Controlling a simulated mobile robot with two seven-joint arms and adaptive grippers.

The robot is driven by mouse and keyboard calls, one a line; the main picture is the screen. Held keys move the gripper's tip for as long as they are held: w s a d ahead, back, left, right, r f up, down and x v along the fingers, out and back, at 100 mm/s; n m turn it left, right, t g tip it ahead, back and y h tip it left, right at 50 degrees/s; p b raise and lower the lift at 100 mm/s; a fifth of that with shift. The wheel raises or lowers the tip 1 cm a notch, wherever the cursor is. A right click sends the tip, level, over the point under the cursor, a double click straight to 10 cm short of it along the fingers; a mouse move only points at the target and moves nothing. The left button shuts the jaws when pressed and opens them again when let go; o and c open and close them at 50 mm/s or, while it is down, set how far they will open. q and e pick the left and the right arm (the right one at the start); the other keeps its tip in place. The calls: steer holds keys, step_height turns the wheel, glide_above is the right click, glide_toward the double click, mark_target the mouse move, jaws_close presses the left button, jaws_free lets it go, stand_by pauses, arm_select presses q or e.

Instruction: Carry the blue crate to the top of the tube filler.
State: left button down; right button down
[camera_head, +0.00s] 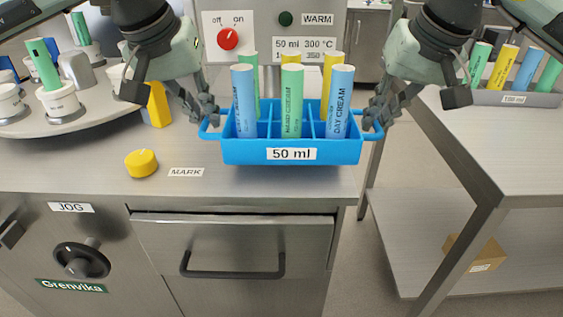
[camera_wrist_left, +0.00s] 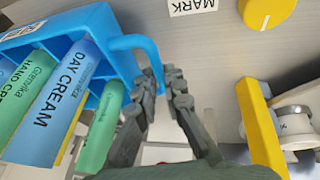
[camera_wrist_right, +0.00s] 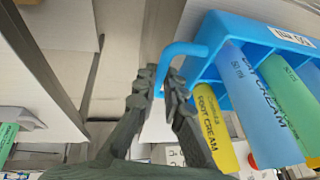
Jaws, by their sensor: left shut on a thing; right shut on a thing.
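The blue crate (camera_head: 240,152), labelled "50 ml", is held level in front of the tube filler, near its right end. It holds several blue, green and yellow tubes standing upright. My left gripper (camera_head: 207,118) is shut on the crate's left handle, which also shows in the left wrist view (camera_wrist_left: 133,42). My right gripper (camera_head: 374,118) is shut on the right handle, seen in the right wrist view (camera_wrist_right: 180,50). The tube filler's grey top (camera_head: 235,190) shows below and left of the crate. Whether the crate touches it cannot be told.
A yellow knob (camera_head: 141,163) and a "MARK" label lie on the top, left of the crate. A yellow block (camera_head: 158,104) and a round table (camera_head: 85,108) with white tube holders stand further left. A side table (camera_head: 490,140) with a grey tube rack (camera_head: 515,98) stands right, across a gap.

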steer(key=shift+d, duration=0.2)
steer(key=shift+f, duration=0.1)
